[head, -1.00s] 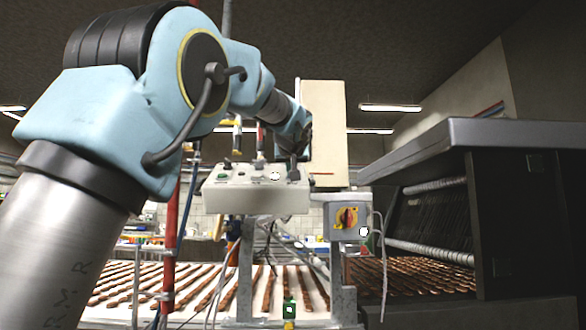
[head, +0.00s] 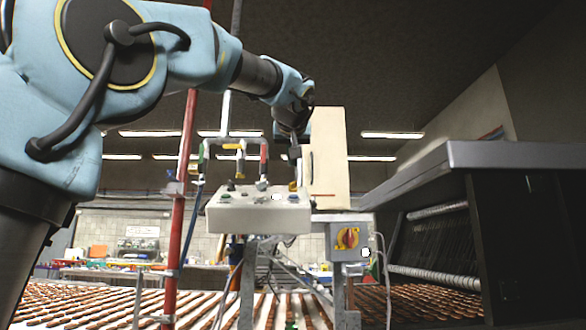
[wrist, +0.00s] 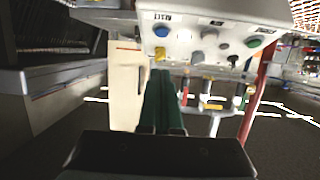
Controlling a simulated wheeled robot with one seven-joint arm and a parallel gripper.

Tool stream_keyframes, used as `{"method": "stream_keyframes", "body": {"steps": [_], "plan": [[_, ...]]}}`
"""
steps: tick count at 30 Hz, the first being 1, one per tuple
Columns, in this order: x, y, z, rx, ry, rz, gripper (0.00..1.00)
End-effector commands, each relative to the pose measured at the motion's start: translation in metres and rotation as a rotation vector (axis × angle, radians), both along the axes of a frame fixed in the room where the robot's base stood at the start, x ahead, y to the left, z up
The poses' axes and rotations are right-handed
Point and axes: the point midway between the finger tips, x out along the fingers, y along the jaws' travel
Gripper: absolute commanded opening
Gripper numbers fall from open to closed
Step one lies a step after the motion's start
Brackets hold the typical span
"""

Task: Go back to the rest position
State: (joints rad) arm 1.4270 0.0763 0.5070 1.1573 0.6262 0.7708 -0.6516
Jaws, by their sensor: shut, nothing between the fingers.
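My gripper (wrist: 160,76) shows in the wrist view as two green fingers, closed together and empty. They point toward the control box (wrist: 210,40), with its buttons and knobs, which appears upside down there. In the head view my arm reaches in from the left. Its end hangs just above the right part of the control box (head: 258,212), in front of the cream cabinet (head: 329,160). The fingers are too small and dark to make out there. I cannot tell how far they are from the buttons.
A red pole (head: 180,210) stands left of the control box. A large dark machine (head: 530,230) fills the right side. Rows of brown bars lie on a conveyor (head: 258,312) below. Open space lies above the machine.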

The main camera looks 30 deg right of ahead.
Motion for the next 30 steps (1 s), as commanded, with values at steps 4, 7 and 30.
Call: {"method": "stream_keyframes", "body": {"steps": [4,7,30], "plan": [[0.000,0.000,0.000,0.000,0.000,0.000,0.00],[0.000,0.000,0.000,0.000,0.000,0.000,0.00],[0.052,0.037,-0.102,0.138,0.132,0.049,0.00]]}}
